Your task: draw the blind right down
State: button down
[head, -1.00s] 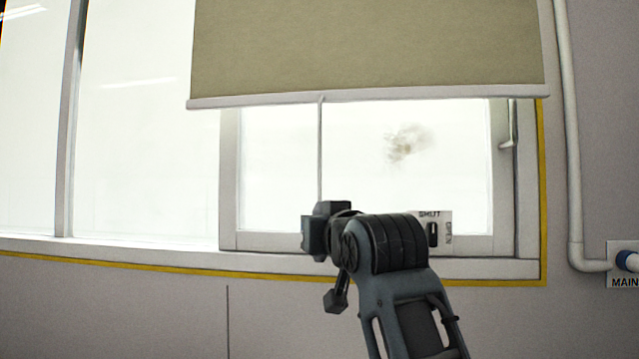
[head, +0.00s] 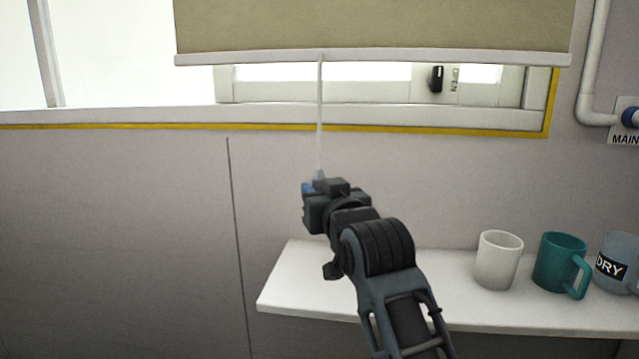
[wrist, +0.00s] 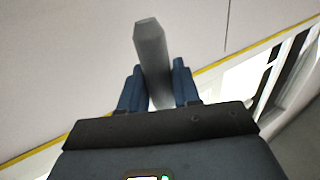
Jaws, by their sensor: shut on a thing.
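The beige blind (head: 370,25) hangs over the window in the head view. Its pale bottom rail (head: 400,57) is a little above the sill, with a narrow strip of bright glass and frame below it. A thin pull cord (head: 320,115) runs straight down from the rail to my gripper (head: 312,187), which is below the sill in front of the wall. In the wrist view, the grey cord pull (wrist: 152,55) stands between my gripper's two blue fingers, and they are shut on it. The blind's top is out of view.
A white shelf (head: 400,318) is below right, close to my arm. A white mug (head: 498,260), a teal mug (head: 560,262) and a grey-blue mug marked DRY (head: 618,262) stand on it. A pipe (head: 592,70) runs down the right wall. The wall at left is clear.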

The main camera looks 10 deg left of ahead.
jog(key=c, duration=0.9)
grip_release()
jog(key=v, duration=0.7)
jog(key=shift+s+d+p, duration=0.2)
jog(key=shift+s+p, duration=0.1)
jog(key=shift+s, duration=0.05)
